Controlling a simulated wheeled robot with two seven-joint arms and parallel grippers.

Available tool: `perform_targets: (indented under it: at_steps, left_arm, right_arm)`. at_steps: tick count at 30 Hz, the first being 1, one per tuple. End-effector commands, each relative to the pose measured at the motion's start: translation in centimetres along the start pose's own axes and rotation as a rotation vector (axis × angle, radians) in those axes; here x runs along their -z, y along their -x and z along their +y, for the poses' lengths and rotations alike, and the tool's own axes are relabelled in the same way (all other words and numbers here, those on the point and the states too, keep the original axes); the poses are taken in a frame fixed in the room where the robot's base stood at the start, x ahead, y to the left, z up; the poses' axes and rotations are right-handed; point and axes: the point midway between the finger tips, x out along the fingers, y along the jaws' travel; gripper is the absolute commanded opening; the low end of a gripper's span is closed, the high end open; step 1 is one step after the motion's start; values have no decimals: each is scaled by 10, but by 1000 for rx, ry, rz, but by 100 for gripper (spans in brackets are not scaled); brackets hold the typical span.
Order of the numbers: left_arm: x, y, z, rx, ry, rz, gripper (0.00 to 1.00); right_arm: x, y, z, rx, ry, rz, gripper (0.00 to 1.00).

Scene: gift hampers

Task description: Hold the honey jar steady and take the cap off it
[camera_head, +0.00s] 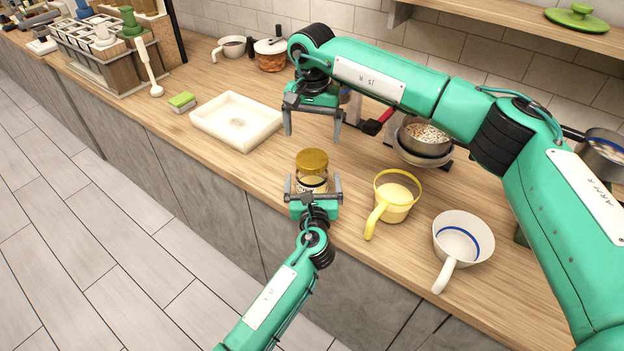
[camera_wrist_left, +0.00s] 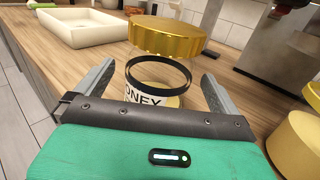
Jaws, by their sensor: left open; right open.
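The honey jar (camera_head: 312,183) stands upright near the front edge of the wooden counter. Its gold cap (camera_head: 312,161) sits on top. In the left wrist view the cap (camera_wrist_left: 168,37) is large and ridged, above the jar's labelled glass body (camera_wrist_left: 150,92). My left gripper (camera_head: 313,183) is open, with its fingers on either side of the jar's body; I cannot tell whether they touch it. My right gripper (camera_head: 313,119) is open and empty, pointing down over the counter behind the jar, apart from the cap.
A white tray (camera_head: 271,122) lies behind the jar to the left, with a green sponge (camera_head: 183,101) beyond it. A yellow cup (camera_head: 404,199) and a white mug (camera_head: 462,258) stand to the right. Stacked bowls (camera_head: 422,155) are at the back right.

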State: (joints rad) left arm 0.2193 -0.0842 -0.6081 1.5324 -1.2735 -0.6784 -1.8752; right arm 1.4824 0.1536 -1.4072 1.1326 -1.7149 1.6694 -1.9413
Motion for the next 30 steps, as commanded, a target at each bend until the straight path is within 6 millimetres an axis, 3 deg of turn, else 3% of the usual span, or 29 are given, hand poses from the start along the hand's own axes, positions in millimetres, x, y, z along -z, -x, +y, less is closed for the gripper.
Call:
perform_targets:
  at_steps: [7,19,30]
  left_arm:
    - [0,-31,0,0,0,0,100]
    - [0,-37,0,-1,1,1,100]
    - [0,-37,0,-1,0,1,27]
  right_arm:
    - [0,0,0,1,0,0,92]
    - [0,0,0,1,0,0,92]
    - [0,0,0,1,0,0,92]
